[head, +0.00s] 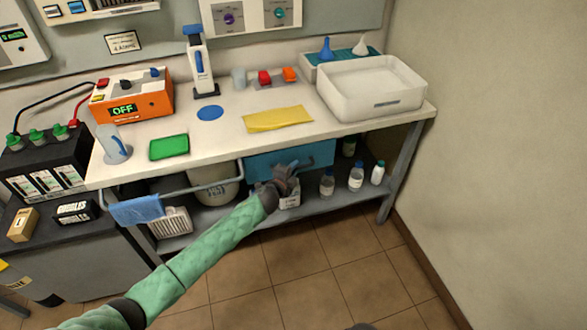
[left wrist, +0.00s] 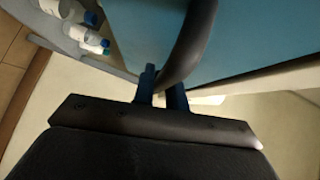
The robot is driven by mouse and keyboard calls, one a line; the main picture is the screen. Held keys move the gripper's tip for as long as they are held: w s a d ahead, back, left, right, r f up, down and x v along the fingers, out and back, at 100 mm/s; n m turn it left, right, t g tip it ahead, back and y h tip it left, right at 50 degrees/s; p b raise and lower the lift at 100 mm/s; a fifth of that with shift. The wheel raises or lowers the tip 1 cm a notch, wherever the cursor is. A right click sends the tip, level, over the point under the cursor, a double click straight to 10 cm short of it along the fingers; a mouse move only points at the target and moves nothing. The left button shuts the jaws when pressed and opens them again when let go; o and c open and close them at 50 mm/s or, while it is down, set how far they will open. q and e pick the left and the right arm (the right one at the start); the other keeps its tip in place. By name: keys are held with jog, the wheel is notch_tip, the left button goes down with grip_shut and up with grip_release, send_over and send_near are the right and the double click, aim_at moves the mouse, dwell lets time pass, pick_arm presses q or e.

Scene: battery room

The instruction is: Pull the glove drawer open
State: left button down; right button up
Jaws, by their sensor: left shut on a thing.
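The blue glove drawer (head: 262,166) hangs under the front edge of the white bench top. Its front shows, but no inside shows in the head view. The blue drawer front (left wrist: 245,40) fills the upper part of that view.
The bench top (head: 220,135) carries a yellow cloth (head: 278,118), a green tray (head: 169,147) and a white basin (head: 372,90). Several bottles (head: 356,178) stand on the lower shelf, right of the gripper. A rail with a blue cloth (head: 137,209) is at left. The floor in front is clear.

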pick_arm(q)
jog(key=s+d, duration=0.4)
jog(key=s, duration=0.8)
jog(key=s+d+p, duration=0.1)
jog(key=s+d, duration=0.3)
jog(key=s, duration=0.9)
pick_arm(e)
jog(key=f, duration=0.4)
jog(key=shift+s+d, duration=0.2)
jog(key=shift+s, duration=0.2)
jog(key=shift+f, duration=0.15)
pick_arm(q)
jog(key=c, duration=1.4)
grip_release()
jog(key=shift+c, duration=0.2)
jog(key=shift+s, duration=0.1)
pick_arm(e)
jog(key=shift+w+d, duration=0.1)
pick_arm(q)
jog(key=b+v, duration=0.2)
jog(key=v, duration=0.5)
jog(key=shift+s, duration=0.3)
pick_arm(e)
notch_tip(320, 180, up, 9)
jog(key=w, duration=0.1)
jog(key=shift+a+f, duration=0.15)
jog(key=shift+a, duration=0.25)
